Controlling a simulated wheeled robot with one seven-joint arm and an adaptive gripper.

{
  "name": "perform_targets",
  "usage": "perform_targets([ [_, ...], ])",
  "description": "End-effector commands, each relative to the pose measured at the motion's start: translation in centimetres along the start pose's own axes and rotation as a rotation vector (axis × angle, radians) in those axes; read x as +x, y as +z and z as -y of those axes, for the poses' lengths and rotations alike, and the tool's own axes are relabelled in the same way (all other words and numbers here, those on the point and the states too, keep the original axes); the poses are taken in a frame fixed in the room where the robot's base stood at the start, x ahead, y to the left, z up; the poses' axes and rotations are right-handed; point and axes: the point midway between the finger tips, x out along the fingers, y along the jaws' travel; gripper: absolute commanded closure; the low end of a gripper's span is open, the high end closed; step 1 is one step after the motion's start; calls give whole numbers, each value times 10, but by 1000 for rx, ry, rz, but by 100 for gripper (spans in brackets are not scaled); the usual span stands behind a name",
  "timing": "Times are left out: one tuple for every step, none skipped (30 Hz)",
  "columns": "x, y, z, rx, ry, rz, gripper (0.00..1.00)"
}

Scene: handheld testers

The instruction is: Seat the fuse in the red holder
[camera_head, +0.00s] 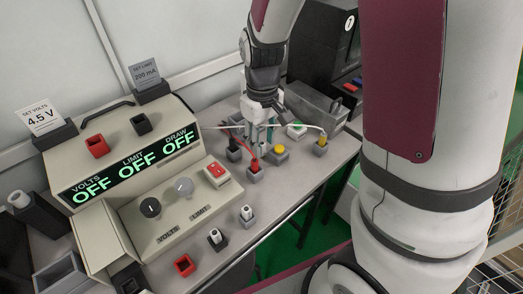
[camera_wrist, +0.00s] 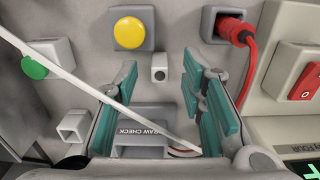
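A red square holder (camera_head: 184,265) stands open and empty-looking near the front edge of the bench. Two small pale cylinders stand upright behind it: one (camera_head: 215,236) in a dark holder, one (camera_head: 247,212) in a grey holder. Either may be the fuse; I cannot tell which. My gripper (camera_head: 262,132) is at the back of the bench, pointing down, well away from them. In the wrist view, its teal fingers (camera_wrist: 161,92) are spread with nothing gripped between them. A grey block labelled DRAW CHECK (camera_wrist: 143,132) and a thin white lead (camera_wrist: 75,75) show between and below the fingers.
The power supply (camera_head: 125,123) shows OFF three times. A red plug (camera_wrist: 235,30) with its lead, a yellow button (camera_wrist: 130,33), a green button (camera_wrist: 34,68) and a red switch (camera_wrist: 308,80) surround my gripper. A red socket (camera_head: 97,146) sits on the supply's top.

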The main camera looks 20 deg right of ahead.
Motion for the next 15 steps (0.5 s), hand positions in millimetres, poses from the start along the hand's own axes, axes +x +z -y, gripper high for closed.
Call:
perform_targets([
  [8, 0, 0, 0, -1, 2, 63],
  [11, 0, 0, 0, 0, 2, 63],
  [14, 0, 0, 0, -1, 2, 63],
  [16, 0, 0, 0, -1, 1, 63],
  [16, 0, 0, 0, -1, 1, 63],
  [17, 0, 0, 0, 0, 0, 63],
  [17, 0, 0, 0, 0, 0, 63],
  [17, 0, 0, 0, 0, 0, 63],
  [17, 0, 0, 0, 0, -1, 63],
  [17, 0, 0, 0, 0, -1, 63],
  [17, 0, 0, 0, 0, -1, 63],
  [16, 0, 0, 0, 0, -1, 63],
  [16, 0, 0, 0, 0, -1, 70],
  [16, 0, 0, 0, 0, -1, 77],
  [16, 0, 0, 0, 0, -1, 86],
])
